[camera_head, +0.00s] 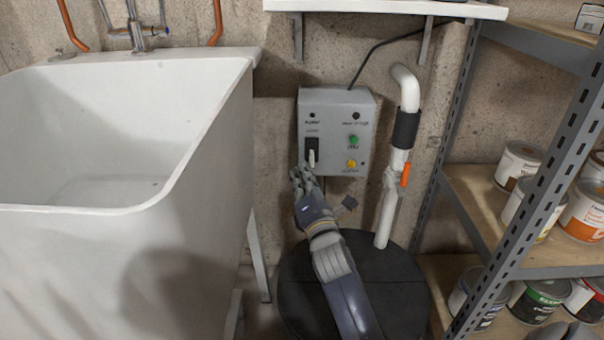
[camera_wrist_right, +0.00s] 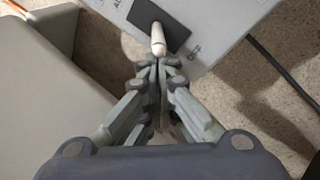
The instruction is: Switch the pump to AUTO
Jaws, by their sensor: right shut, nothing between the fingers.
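The grey pump control box (camera_head: 352,105) is on the wall, with a green light or button (camera_head: 353,140) and a yellow one (camera_head: 351,163) on its front. At its lower left is a switch with a black plate (camera_head: 312,145) and a white lever (camera_head: 311,158). In the right wrist view the lever (camera_wrist_right: 158,40) stands out from the black plate (camera_wrist_right: 160,20). My right gripper (camera_head: 301,175) is shut and empty, just below the lever; its fingertips (camera_wrist_right: 160,62) are close under the lever's tip. I cannot tell whether they touch. My left gripper is not in view.
A white utility sink (camera_head: 200,130) stands at the left. A white pipe (camera_head: 388,215) with an orange-handled valve (camera_head: 405,174) rises right of the box from a round black lid (camera_head: 395,270). A metal shelf (camera_head: 480,200) with several paint cans is at the right.

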